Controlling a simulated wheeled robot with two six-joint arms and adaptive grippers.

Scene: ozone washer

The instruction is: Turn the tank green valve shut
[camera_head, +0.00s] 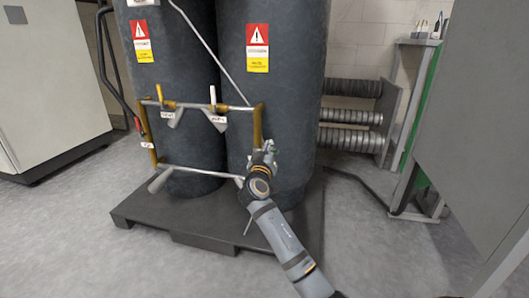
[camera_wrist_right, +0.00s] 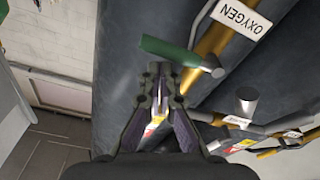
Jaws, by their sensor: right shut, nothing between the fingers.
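The green valve handle (camera_wrist_right: 178,53) shows in the right wrist view, on a brass pipe (camera_wrist_right: 215,38) with an OXYGEN label (camera_wrist_right: 243,17). It lies slantwise across the pipe. My right gripper (camera_wrist_right: 160,80) is shut and empty, with its fingertips just below the handle in the picture; I cannot tell whether they touch it. In the head view my right gripper (camera_head: 267,152) is in front of the right dark tank (camera_head: 285,95), by the lower right end of the pipe frame. The green handle is not clearly visible there. My left gripper is out of view.
A second dark tank (camera_head: 180,70) stands at the left; both are on a dark pallet (camera_head: 312,225). Grey handles (camera_head: 215,121) and pipes run across their fronts. A white cabinet (camera_head: 50,85) is at the left, a grey panel (camera_head: 485,130) at the right. Floor in front is clear.

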